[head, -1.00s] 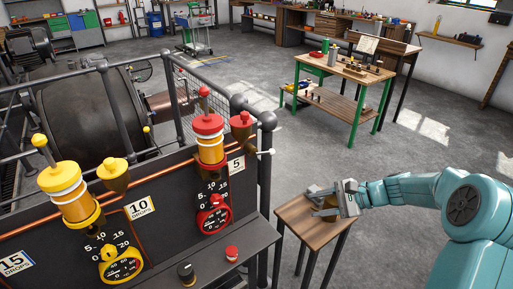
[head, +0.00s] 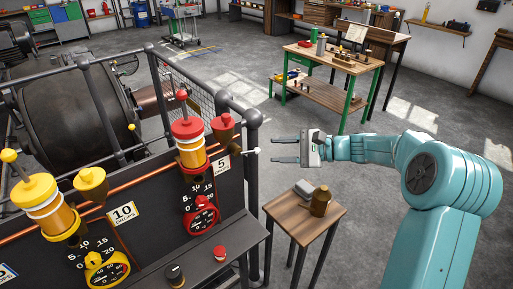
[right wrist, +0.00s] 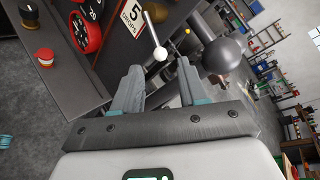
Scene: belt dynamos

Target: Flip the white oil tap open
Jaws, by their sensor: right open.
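The white oil tap (head: 257,151) is a small lever with a white ball end, sticking out to the right from the brown cup of the red oiler (head: 189,143). My right gripper (head: 274,150) is open and empty, its fingers pointing left at the white ball with a small gap in the head view. In the right wrist view, the white ball (right wrist: 160,54) lies just beyond and between the two fingertips (right wrist: 159,68), its thin stem running up to the brown cup. I cannot tell that it touches either finger. My left gripper is not in view.
A dark rail post with a round ball top (head: 253,118) stands close beside the tap; it shows large in the right wrist view (right wrist: 222,55). A small wooden stand (head: 305,215) with a brown jar (head: 321,202) is below. A yellow oiler (head: 42,205) stands left.

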